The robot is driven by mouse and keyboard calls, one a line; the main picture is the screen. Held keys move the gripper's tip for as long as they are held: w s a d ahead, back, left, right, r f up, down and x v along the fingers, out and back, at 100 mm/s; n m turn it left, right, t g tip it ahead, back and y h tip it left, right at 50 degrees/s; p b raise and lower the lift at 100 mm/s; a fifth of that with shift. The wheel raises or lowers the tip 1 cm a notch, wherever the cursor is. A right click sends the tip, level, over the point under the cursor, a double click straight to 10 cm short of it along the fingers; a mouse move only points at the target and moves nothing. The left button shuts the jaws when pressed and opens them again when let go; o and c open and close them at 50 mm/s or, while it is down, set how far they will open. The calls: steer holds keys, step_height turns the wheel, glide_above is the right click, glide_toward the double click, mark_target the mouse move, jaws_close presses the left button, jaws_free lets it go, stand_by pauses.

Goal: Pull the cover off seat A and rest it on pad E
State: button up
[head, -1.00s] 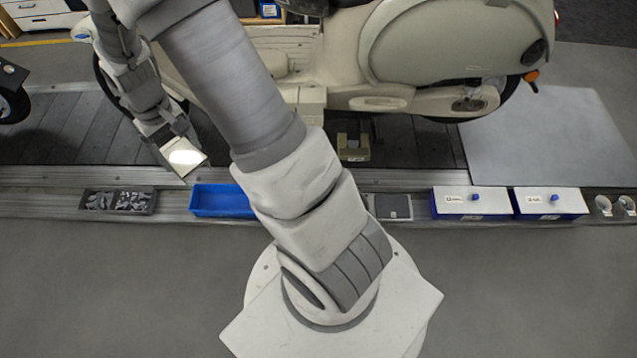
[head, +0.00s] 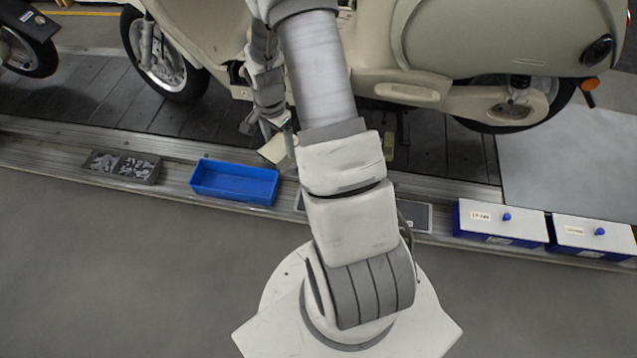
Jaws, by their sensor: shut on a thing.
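My gripper (head: 274,122) is left of my arm's thick links, above the conveyor's near edge. It is shut on a pale flat plate (head: 274,149), which hangs tilted below the fingers. The plate is apart from the blue tray in the picture; I cannot tell its height over the rail. I cannot tell from its face whether it is the cover. A dark grey flat pad (head: 416,214) lies on the rail right of my arm, its left part hidden by the arm. I cannot read which pad is E. Seat A cannot be made out by any label.
An empty blue tray (head: 234,199) and a grey bin of small parts (head: 140,178) sit on the rail at left. Two boxes with white lids and blue knobs (head: 500,235) stand at right. A cream scooter (head: 470,45) stands on the slat conveyor (head: 90,100) behind.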

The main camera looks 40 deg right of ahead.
steer(key=s+d+f+m+b, duration=0.1)
steer(key=d+f+m+b, duration=0.2)
steer(key=f, duration=0.5)
steer(key=s+d+f+m+b, duration=0.2)
steer(key=f+m+b, duration=0.3)
steer(key=f, duration=0.3)
steer(key=s+d+f+m+b, duration=0.1)
steer(key=d+f+m+b, duration=0.3)
steer(key=f, duration=0.4)
steer(key=shift+s+d+m+b, duration=0.2)
steer(key=shift+s+m+b, duration=0.1)
steer(key=shift+b, duration=0.2)
steer(key=shift+f, duration=0.1)
steer(key=shift+f+b, duration=0.8)
steer(key=shift+b, duration=0.05)
steer(key=shift+w+f+b, duration=0.1)
steer(key=shift+f+b, duration=0.4)
steer(key=shift+b, duration=0.05)
stand_by(0.8)
steer(key=o, duration=1.4)
steer(key=shift+c, duration=0.2)
